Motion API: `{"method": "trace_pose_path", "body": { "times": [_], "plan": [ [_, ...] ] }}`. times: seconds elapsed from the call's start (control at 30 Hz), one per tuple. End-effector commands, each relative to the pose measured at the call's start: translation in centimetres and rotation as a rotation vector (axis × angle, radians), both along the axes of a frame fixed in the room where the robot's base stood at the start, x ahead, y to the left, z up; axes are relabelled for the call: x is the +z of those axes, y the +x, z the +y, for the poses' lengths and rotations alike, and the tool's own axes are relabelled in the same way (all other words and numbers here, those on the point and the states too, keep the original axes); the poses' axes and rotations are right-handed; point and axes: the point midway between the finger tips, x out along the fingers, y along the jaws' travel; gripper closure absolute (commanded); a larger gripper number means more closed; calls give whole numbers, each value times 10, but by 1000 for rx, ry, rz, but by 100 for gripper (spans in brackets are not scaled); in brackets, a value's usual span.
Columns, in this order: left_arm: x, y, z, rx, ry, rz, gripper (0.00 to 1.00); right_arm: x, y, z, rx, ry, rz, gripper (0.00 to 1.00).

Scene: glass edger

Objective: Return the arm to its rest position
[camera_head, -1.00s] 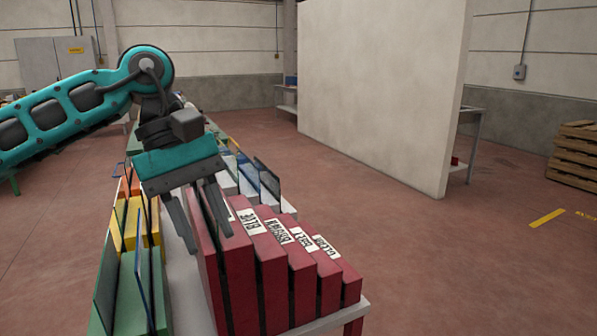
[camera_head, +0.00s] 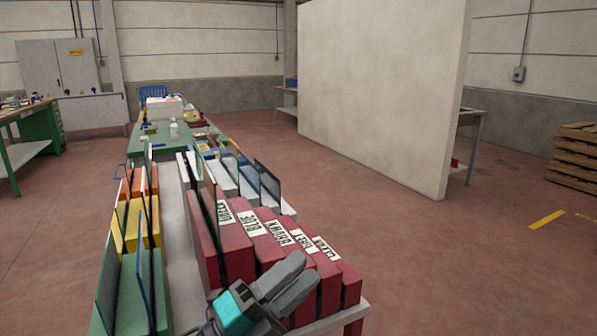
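My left gripper (camera_head: 300,270) shows at the bottom centre, low in the picture, in front of the red labelled rack (camera_head: 238,250). Its two grey fingers point up and to the right, with a small gap between them and nothing visible in it. Its teal body (camera_head: 235,312) is cut by the lower picture edge, and the rest of the arm is out of view. I cannot tell whether the gripper touches the rack. A thin glass pane (camera_head: 209,203) stands upright at the left part of the red rack. My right gripper is not in view.
Green (camera_head: 130,300), yellow and white racks with upright glass panes stand along the grey table (camera_head: 178,255). A green bench (camera_head: 150,142) with bottles and boxes is behind. A pale partition (camera_head: 380,90) stands right of centre.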

Motion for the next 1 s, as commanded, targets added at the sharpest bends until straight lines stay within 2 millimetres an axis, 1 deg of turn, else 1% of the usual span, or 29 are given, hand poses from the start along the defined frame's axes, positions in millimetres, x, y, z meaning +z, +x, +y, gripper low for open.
{"method": "trace_pose_path", "body": {
  "times": [0.03,0.07,0.13,0.17,0.2,0.27,0.3,0.37,0.4,0.47,0.5,0.6,0.7,0.8,1.0],
  "plan": [
    [-24,4,13,41,-66,161,61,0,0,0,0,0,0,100],
    [-38,6,21,66,-106,252,61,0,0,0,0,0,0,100],
    [-72,7,41,125,-198,464,61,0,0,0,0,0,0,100],
    [-88,6,51,152,-240,553,61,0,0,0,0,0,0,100],
    [-111,3,63,188,-296,672,61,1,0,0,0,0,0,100],
    [-146,-7,81,247,-381,848,61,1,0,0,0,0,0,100],
    [-170,-16,94,289,-439,963,61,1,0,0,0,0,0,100],
    [-205,-35,111,353,-527,1129,61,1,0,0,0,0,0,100],
    [-228,-49,123,398,-583,1232,61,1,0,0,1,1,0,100],
    [-257,-71,137,459,-662,1366,61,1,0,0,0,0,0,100],
    [-272,-86,145,498,-707,1442,61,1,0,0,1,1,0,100],
    [-302,-118,160,577,-797,1585,61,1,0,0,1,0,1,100],
    [-317,-138,169,625,-850,1664,61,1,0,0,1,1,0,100],
    [-323,-146,172,646,-874,1695,61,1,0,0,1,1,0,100],
    [-324,-147,172,647,-874,1699,61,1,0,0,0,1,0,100]
  ]
}}
